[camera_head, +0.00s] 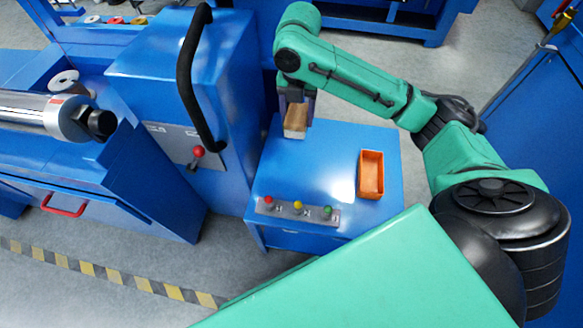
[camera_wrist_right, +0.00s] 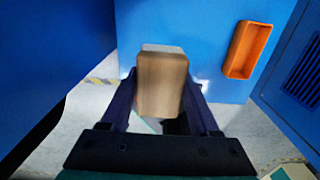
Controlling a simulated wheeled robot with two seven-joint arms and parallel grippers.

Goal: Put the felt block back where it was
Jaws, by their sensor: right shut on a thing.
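The felt block (camera_head: 296,117) has a brown wooden top and a pale lower part. My right gripper (camera_head: 296,97) is shut on it at the back left of the blue table (camera_head: 318,163). In the right wrist view the block (camera_wrist_right: 162,84) sits between the two dark fingers of the gripper (camera_wrist_right: 162,98). In the head view the block's pale lower end shows against the table top; whether it touches the table I cannot tell. My left gripper is not in view.
An orange tray (camera_head: 371,174), which looks empty, lies on the right of the table. A panel with red, yellow and green buttons (camera_head: 298,210) runs along the front edge. A tall blue machine housing with a black handle (camera_head: 185,75) stands close on the left. The table's middle is clear.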

